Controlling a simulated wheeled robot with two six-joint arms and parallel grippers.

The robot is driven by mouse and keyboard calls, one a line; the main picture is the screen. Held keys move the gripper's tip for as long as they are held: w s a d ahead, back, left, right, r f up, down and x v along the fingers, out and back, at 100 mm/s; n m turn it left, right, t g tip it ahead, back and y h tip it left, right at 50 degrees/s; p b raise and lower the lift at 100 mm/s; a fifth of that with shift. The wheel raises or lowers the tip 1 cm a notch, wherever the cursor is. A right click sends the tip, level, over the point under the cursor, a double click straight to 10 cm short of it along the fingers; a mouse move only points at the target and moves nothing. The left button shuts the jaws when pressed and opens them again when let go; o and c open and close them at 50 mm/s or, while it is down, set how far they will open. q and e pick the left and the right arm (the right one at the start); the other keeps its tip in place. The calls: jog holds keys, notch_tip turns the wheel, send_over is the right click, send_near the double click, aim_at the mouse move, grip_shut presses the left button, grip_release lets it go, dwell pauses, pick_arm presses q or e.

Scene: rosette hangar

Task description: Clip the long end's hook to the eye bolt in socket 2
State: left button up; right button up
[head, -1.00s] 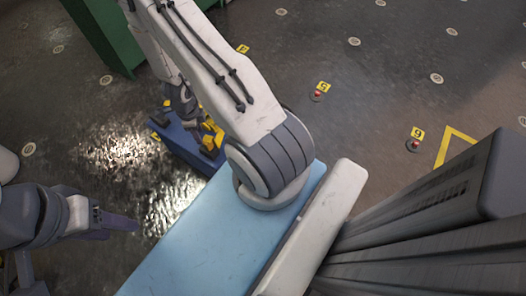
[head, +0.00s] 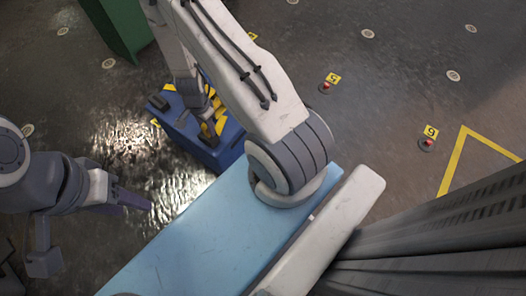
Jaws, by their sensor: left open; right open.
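My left gripper (head: 135,204) is at the lower left, with dark purple fingers over the wet floor, open and empty. My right gripper (head: 192,98) is open over a blue crate (head: 228,150), partly hidden by its own arm. Yellow and black pieces (head: 208,128) lie in the crate near the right gripper; I cannot tell whether it touches them. I cannot make out the long end's hook or socket 2's eye bolt. A red-topped fitting (head: 325,88) sits beside a yellow number tag (head: 333,78), and another red-topped fitting (head: 427,144) beside a second tag (head: 431,131).
A green cabinet (head: 118,28) stands at the upper left. Yellow floor tape (head: 452,160) runs at the right. A pale blue surface (head: 185,245) fills the lower middle. The floor at the upper right is mostly open.

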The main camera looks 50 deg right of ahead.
jog(key=shift+c, duration=0.3)
grip_shut()
notch_tip(320, 180, up, 7)
jog(key=p, duration=0.7)
jog(key=shift+f, duration=0.1)
jog(key=shift+f, duration=0.1)
